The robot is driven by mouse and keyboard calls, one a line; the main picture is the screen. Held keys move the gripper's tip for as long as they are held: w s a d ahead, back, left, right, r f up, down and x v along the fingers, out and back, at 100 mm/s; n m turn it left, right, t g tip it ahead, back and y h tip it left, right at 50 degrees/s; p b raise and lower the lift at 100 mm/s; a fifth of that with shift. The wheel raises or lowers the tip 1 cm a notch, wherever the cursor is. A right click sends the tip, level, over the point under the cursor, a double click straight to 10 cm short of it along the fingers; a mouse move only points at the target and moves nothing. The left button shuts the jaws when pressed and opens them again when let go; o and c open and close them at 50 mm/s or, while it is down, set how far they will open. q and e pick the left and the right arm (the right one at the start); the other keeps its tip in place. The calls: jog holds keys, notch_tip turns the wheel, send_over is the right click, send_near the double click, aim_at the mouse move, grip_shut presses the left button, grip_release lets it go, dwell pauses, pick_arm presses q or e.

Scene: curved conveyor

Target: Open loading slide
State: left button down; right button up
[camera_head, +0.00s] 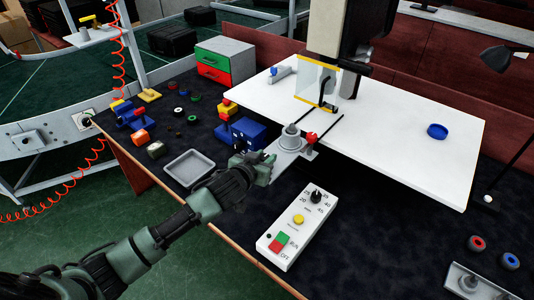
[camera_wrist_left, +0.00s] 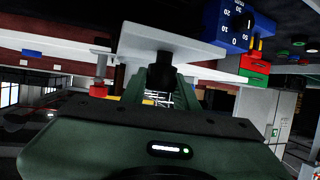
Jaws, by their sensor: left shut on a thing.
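The loading slide is a light grey plate (camera_head: 288,158) with a round grey piece (camera_head: 290,138) on top, at the front of the white machine table (camera_head: 410,140). It sits on two dark rails reaching out from the table. My left gripper (camera_head: 262,168) is at the slide's near left edge. In the left wrist view my left gripper (camera_wrist_left: 161,88) is shut on a black handle (camera_wrist_left: 162,64) below a pale plate. In the head view the gripper hides this handle. My right gripper is not in view.
A blue box (camera_head: 243,133) is close behind my gripper. A grey tray (camera_head: 188,167) lies to the left. A white control box (camera_head: 297,229) lies in front.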

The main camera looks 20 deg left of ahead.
pick_arm(q)
jog(key=shift+s+a+r, duration=0.1)
jog(key=shift+s+r, duration=0.05)
dwell(0.3)
jog(key=c, duration=1.1)
grip_release()
jog(key=shift+o, duration=0.2)
jog(key=b+v, duration=0.1)
jog(key=v, duration=0.6)
jog(key=shift+s+b, duration=0.35)
jog(key=shift+s, duration=0.05)
